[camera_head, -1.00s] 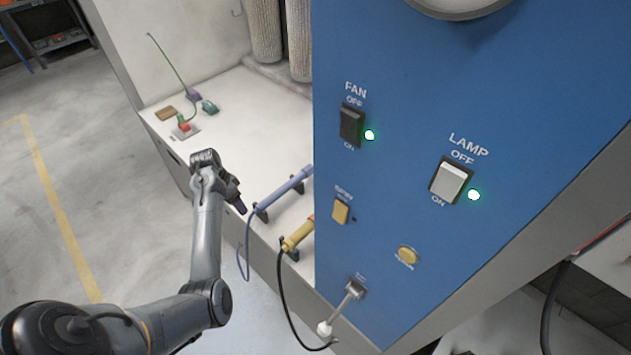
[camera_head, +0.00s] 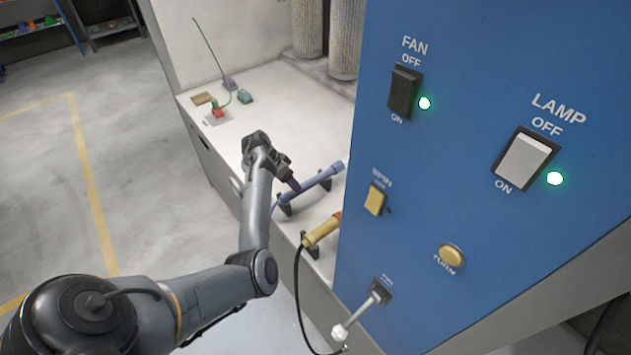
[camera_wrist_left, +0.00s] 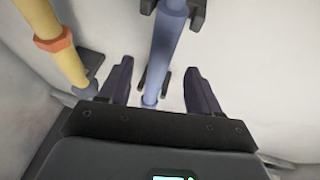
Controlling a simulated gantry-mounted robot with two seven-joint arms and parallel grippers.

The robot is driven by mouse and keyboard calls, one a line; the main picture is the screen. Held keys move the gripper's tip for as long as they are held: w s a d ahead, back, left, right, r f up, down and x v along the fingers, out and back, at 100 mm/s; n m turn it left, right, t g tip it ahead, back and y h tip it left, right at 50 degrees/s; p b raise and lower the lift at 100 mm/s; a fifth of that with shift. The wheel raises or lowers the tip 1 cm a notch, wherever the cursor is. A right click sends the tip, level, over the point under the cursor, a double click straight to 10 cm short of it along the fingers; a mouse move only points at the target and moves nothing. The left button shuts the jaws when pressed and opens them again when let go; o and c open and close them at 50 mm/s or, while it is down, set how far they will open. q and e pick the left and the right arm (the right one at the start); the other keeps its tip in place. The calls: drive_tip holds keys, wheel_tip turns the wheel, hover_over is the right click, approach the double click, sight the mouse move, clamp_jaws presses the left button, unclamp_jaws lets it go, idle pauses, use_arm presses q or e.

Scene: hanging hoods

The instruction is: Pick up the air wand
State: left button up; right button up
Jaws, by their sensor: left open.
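A blue wand (camera_head: 325,175) rests across dark cradle brackets on the white bench ledge. It also shows in the left wrist view (camera_wrist_left: 166,45), running from the top edge down between my fingers. A yellow wand (camera_head: 321,231) with an orange band and a black hose lies nearer in another bracket; it is at the left in the wrist view (camera_wrist_left: 55,42). No label tells which is the air wand. My left gripper (camera_head: 294,186) is beside the blue wand's near end; in the wrist view its open fingers (camera_wrist_left: 158,78) lie either side of the wand, with gaps. My right gripper is out of view.
A blue panel (camera_head: 440,190) with FAN and LAMP switches and yellow buttons stands close on the right. A lever (camera_head: 360,315) sticks out at its lower edge. Small coloured plugs (camera_head: 230,95) lie on the bench behind. The floor at left is free.

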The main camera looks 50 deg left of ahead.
sight(313, 182)
use_arm(q)
drive_tip(key=shift+b+x, duration=0.3)
drive_tip(key=shift+x, duration=2.05)
drive_tip(key=shift+s, duration=0.15)
clamp_jaws()
